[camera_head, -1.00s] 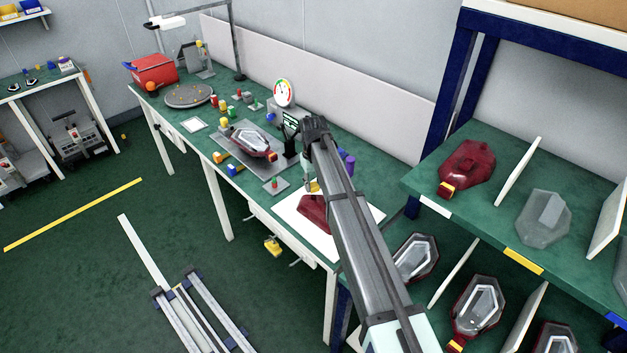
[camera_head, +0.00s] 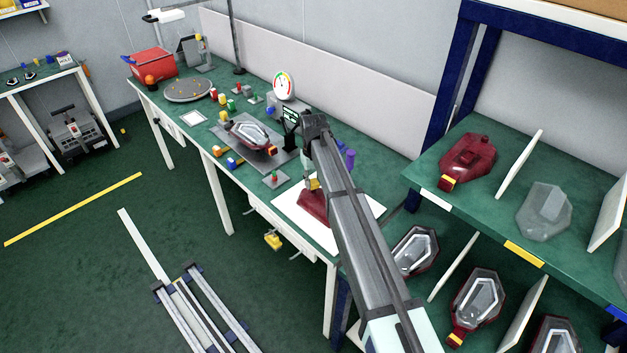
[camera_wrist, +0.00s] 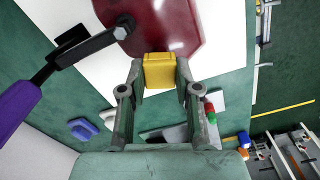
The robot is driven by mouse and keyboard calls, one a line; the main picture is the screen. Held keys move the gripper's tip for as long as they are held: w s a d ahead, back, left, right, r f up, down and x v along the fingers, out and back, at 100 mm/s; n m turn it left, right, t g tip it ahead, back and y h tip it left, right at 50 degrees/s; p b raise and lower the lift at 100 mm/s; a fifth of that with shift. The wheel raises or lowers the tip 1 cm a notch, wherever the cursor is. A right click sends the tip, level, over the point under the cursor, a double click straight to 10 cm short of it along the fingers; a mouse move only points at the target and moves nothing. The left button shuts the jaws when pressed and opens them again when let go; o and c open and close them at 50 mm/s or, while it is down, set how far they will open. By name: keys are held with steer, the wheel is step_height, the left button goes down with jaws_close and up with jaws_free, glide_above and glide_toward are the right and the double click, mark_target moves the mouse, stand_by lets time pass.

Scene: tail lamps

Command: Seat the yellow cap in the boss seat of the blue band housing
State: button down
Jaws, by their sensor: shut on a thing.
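My gripper (camera_wrist: 160,85) is shut on the yellow cap (camera_wrist: 160,70), which sits between its fingertips in the wrist view. The cap (camera_head: 313,184) also shows small beside my arm in the head view. Just beyond the cap lies a dark red housing (camera_wrist: 165,22) on a white sheet; the cap's edge overlaps it in the picture, and I cannot tell whether they touch. The housing (camera_head: 311,205) is partly hidden by my arm in the head view. No blue band or boss seat can be made out on it.
A black clamp-like arm (camera_wrist: 85,47) with a purple handle (camera_wrist: 17,107) reaches over the housing. Another housing (camera_head: 249,134) lies on a grey plate farther along the bench, among small coloured parts. Shelves at right hold more housings (camera_head: 467,160). The white sheet (camera_head: 368,208) has bare room.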

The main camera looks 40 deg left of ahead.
steer(key=shift+f, duration=0.15)
steer(key=shift+f+b, duration=0.45)
steer(key=shift+f, duration=0.7)
steer(key=c, duration=0.7)
jaws_free()
steer(key=shift+c, duration=0.2)
steer(key=shift+r, duration=0.1)
step_height(320, 180, up, 12)
